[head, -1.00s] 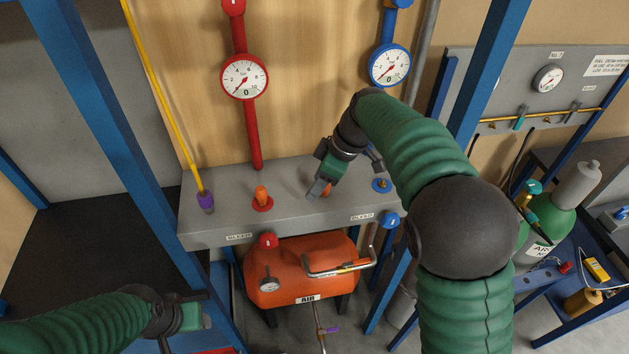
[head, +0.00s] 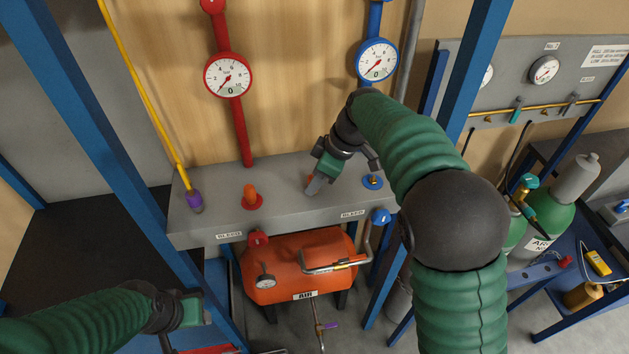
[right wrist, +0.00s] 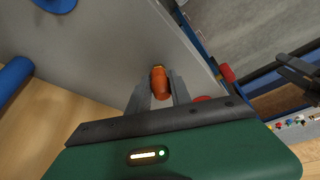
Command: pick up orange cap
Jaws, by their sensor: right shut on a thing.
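My right gripper (head: 314,188) is above the grey shelf, between the red-ringed and blue-ringed fittings. In the right wrist view its fingers (right wrist: 158,90) are shut on an orange cap (right wrist: 160,84), with a small brass-coloured end at its far side. In the head view only a sliver of orange shows at the fingertips. Another orange cap (head: 250,191) stands upright on the red-ringed fitting, to the left of the gripper. The blue-ringed fitting (head: 373,181) has bare brass on top. My left gripper (head: 193,308) is at the lower left, away from the shelf; its fingers are not clear.
The grey shelf (head: 225,218) carries a purple fitting (head: 194,201) with a yellow tube at its left end. A red gauge (head: 228,76) and a blue gauge (head: 377,60) hang behind. An orange air tank (head: 285,262) sits below. Blue posts (head: 478,75) frame the space.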

